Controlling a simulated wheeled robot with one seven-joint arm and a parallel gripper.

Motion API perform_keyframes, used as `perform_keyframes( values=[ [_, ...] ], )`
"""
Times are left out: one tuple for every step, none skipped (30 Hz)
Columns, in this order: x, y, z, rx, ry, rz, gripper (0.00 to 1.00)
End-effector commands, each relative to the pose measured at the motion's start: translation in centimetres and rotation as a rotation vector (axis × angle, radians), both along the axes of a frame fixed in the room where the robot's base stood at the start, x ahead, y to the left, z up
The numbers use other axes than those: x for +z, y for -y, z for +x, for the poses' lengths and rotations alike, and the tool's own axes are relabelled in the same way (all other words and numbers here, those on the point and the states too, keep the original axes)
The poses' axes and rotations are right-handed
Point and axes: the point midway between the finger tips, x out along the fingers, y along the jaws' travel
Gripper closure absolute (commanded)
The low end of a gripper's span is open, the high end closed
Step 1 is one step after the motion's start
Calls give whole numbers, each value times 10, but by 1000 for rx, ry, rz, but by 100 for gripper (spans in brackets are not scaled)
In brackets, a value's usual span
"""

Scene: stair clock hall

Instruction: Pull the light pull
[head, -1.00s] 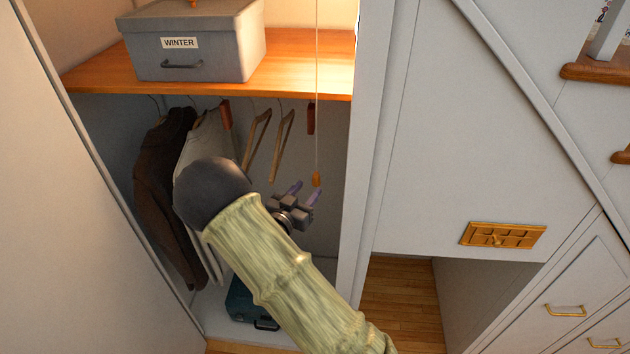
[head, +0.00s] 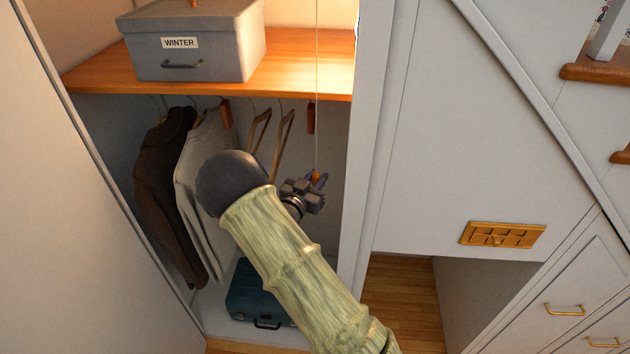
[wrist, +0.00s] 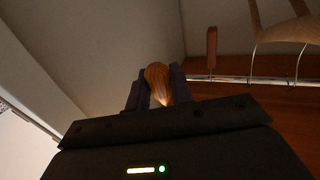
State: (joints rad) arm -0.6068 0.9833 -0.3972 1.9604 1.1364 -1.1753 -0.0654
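The light pull is a thin pale cord with an orange-brown wooden knob (head: 316,176), hanging in the open closet in front of the shelf. My gripper (head: 317,180) is at the knob, at the cord's lower end. In the wrist view the striped wooden knob (wrist: 157,80) sits between my two dark fingers (wrist: 158,94), with no clear gap on either side. My fingers look shut on it. The cord (head: 317,110) hangs about straight above the knob. My gripper partly hides the knob in the head view.
A grey box marked WINTER (head: 195,45) stands on the wooden shelf (head: 300,75). Below hang a brown jacket (head: 160,190), a pale garment and hangers (head: 282,135). A teal case (head: 245,295) lies on the closet floor. A white upright (head: 362,150) borders the closet at right.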

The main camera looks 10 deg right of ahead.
Motion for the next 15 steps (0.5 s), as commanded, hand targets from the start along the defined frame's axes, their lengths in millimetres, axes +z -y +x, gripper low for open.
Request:
perform_keyframes(
  values=[
    [0,0,0,-1,0,0,91],
    [0,0,0,-1,0,0,94],
    [0,0,0,-1,0,0,95],
    [0,0,0,-1,0,0,95],
    [0,0,0,-1,0,0,95],
    [-1,0,0,-1,0,0,95],
    [-1,0,0,-1,0,0,95],
    [-2,0,0,-1,0,0,95],
    [-3,0,0,-1,0,0,95],
    [-3,0,0,-1,0,0,95],
    [-4,0,0,-1,-1,1,95],
    [-5,0,0,-1,-1,1,95],
    [-6,0,0,-1,-1,1,95],
    [-7,0,0,-1,-1,1,95],
    [-8,0,0,-1,-1,1,95]
  ],
)
